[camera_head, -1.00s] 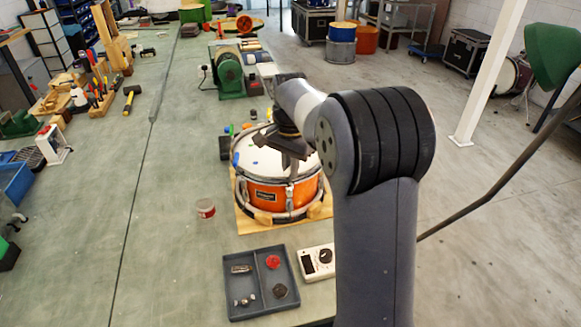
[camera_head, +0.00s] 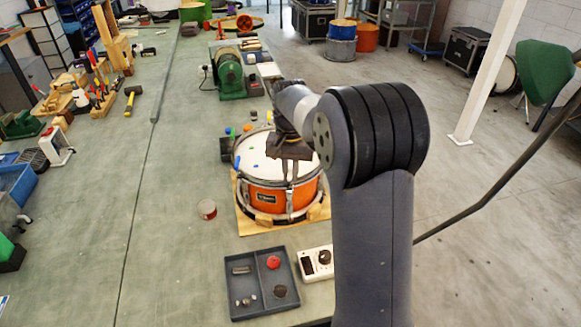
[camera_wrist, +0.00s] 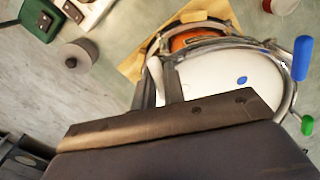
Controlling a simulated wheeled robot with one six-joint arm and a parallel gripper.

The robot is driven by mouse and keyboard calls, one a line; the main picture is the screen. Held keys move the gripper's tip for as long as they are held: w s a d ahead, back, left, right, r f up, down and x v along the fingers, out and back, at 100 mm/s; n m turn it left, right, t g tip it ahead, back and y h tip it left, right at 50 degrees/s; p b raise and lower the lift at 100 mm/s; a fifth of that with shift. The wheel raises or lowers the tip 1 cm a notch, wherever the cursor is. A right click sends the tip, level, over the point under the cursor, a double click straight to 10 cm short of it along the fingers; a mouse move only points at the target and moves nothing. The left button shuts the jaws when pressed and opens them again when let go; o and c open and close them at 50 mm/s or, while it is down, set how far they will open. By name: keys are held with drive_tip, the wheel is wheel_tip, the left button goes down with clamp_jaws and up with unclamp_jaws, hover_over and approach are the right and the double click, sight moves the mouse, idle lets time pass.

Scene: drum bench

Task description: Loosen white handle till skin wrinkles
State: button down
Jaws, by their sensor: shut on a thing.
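The drum has an orange shell (camera_head: 265,199), a metal rim and a white skin (camera_head: 254,152). It sits on a wooden board (camera_head: 246,224). My gripper (camera_head: 289,180) is over the right front of the rim, pointing down. In the wrist view, a white handle (camera_wrist: 155,72) stands at the drum's edge beside the finger, and my gripper (camera_wrist: 168,90) is shut on it. The grip itself is mostly hidden by the gripper body. The visible skin (camera_wrist: 215,78) looks smooth, with a blue mark (camera_wrist: 242,80) on it.
A grey divided tray (camera_head: 262,252) with small parts and a white meter (camera_head: 316,262) stand in front of the drum. A small tin (camera_head: 207,209) is at left. A green machine (camera_head: 230,72) stands behind.

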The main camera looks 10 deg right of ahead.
sight(291, 171)
drive_tip(key=n+p, duration=0.1)
drive_tip(key=n, duration=0.3)
drive_tip(key=shift+n, duration=0.3)
idle(0.3)
drive_tip(key=c, duration=1.5)
unclamp_jaws()
drive_tip(key=shift+r, duration=0.1)
wheel_tip(291, 171, up, 11)
drive_tip(key=shift+f, duration=0.15)
